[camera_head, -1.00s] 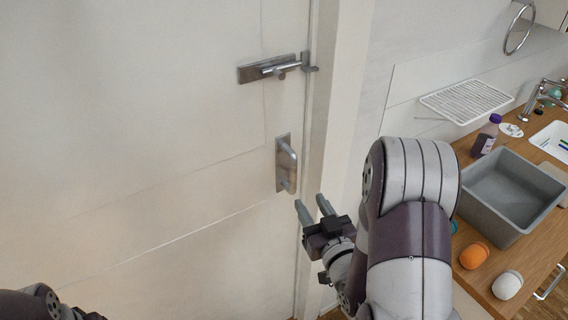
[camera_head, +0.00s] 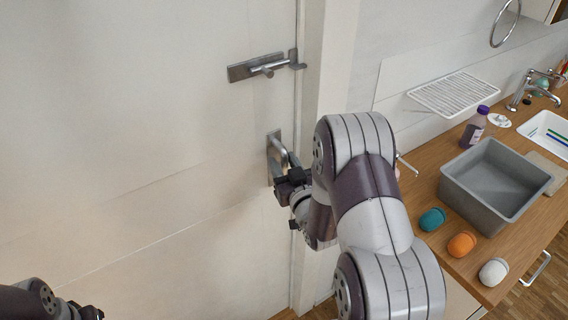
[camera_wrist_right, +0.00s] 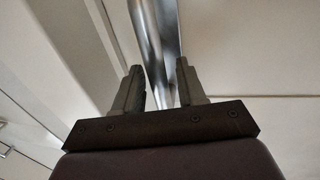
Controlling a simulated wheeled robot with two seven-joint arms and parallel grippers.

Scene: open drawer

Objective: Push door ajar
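A large pale door (camera_head: 130,130) fills the left of the head view and appears closed against its frame (camera_head: 325,70). It has a metal slide bolt (camera_head: 258,68) and, below, a vertical metal pull handle (camera_head: 273,146). My right gripper (camera_head: 283,172) is at the handle, its fingertips partly hidden. In the right wrist view the handle bar (camera_wrist_right: 155,35) runs between the two fingers of my right gripper (camera_wrist_right: 160,88). The fingers stand apart, with a gap beside the bar on the left. Only part of my left arm shows at the bottom left; its fingers are not visible.
On the right is a wooden counter (camera_head: 425,180) with a grey basin (camera_head: 497,185), a purple-capped bottle (camera_head: 474,128), and teal (camera_head: 432,219), orange (camera_head: 461,244) and white (camera_head: 493,271) rounded objects. A white rack (camera_head: 454,94) is on the wall.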

